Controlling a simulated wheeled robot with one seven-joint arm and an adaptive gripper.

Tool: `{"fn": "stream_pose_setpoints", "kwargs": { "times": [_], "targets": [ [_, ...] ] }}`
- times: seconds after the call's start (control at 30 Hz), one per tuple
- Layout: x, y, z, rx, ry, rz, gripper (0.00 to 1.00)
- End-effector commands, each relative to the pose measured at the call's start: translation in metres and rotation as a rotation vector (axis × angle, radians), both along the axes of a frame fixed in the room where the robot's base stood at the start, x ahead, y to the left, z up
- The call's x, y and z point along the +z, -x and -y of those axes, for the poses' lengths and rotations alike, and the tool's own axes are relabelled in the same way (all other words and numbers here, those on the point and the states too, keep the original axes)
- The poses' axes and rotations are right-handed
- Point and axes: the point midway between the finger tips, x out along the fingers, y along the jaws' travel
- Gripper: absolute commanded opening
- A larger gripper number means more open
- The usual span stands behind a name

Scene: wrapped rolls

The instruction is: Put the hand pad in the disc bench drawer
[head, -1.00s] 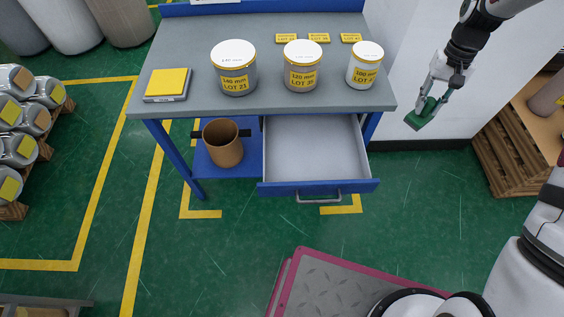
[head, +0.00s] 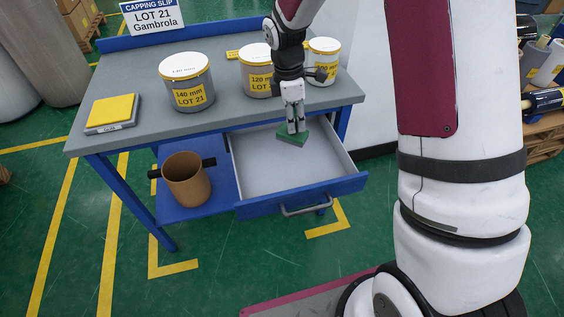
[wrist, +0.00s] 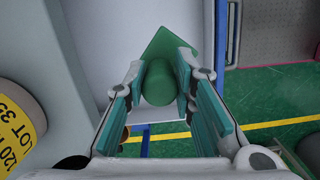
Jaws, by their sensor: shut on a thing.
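The hand pad is a green block with a rounded grip; in the head view the pad (head: 292,137) hangs below my gripper (head: 293,124). My gripper is shut on it. In the wrist view the pad (wrist: 158,80) sits between the two fingers of my gripper (wrist: 162,95). The drawer (head: 305,197) of the blue bench is pulled open, with a pale, empty-looking interior and a grey handle. In the head view the pad appears over the back part of the drawer; its exact height above the drawer floor cannot be told.
On the grey bench top (head: 225,118) stand several labelled tubs, including the 140 mm tub (head: 187,82) and the 120 mm tub (head: 256,72) close to my arm. A yellow-topped pad (head: 111,113) lies at left.

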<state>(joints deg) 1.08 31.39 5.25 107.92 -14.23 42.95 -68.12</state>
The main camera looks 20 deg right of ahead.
Motion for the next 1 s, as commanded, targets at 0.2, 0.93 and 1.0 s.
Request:
{"fn": "stream_pose_setpoints", "kwargs": {
  "times": [0.2, 0.93, 1.0],
  "targets": [
    [-0.04, -0.009, 0.001, 0.405, 0.0, 0.002, 0.0],
    [-0.12, -0.007, -0.001, 0.733, -0.001, -0.002, 0.0],
    [-0.123, -0.008, -0.001, 0.733, 0.0, 0.0, 0.0]
  ]
}}
